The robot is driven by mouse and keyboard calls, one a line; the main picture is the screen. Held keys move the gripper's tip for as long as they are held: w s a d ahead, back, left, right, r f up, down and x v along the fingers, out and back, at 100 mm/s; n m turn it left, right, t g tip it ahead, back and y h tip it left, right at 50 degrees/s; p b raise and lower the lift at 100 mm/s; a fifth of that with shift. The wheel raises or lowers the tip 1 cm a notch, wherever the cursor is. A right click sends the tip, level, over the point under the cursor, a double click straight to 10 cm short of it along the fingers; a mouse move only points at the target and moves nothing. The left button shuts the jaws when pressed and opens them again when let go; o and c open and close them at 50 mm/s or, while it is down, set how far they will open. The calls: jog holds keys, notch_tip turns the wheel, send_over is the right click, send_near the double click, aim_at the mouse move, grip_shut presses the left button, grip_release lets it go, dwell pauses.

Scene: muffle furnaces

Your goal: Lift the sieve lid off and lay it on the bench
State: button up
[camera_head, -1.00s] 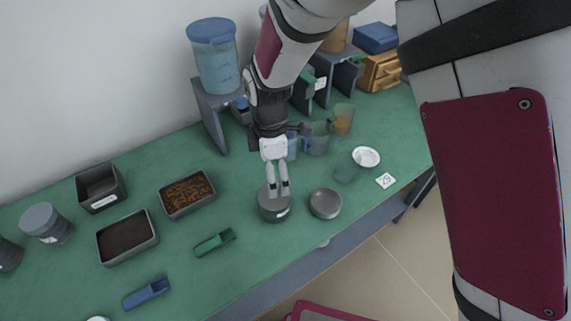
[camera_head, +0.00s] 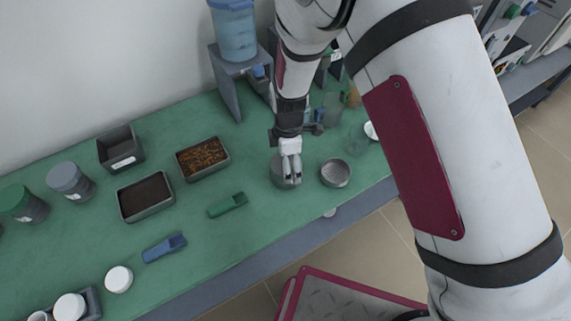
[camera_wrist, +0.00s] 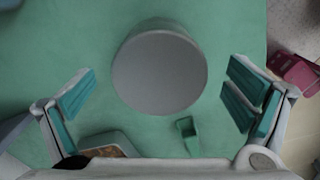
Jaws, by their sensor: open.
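A grey round sieve container (camera_head: 280,180) stands on the green bench, partly hidden by my gripper (camera_head: 290,177). In the wrist view its flat, smooth grey top, the lid (camera_wrist: 160,72), fills the middle, with a strip of darker side wall above it. My gripper (camera_wrist: 160,95) is open over it. The teal-padded fingers are to the left and right of the lid, apart from it in the picture; whether they are down at its height is unclear. No gripped object shows.
A second grey round dish (camera_head: 336,173) with a speckled inside stands close on the right. A green scoop (camera_head: 227,205), a blue scoop (camera_head: 164,248) and soil trays (camera_head: 145,197) lie left. Bare bench (camera_head: 250,240) lies in front, up to its edge.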

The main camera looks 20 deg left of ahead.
jog(key=c, duration=1.3)
jog(key=shift+o, duration=0.2)
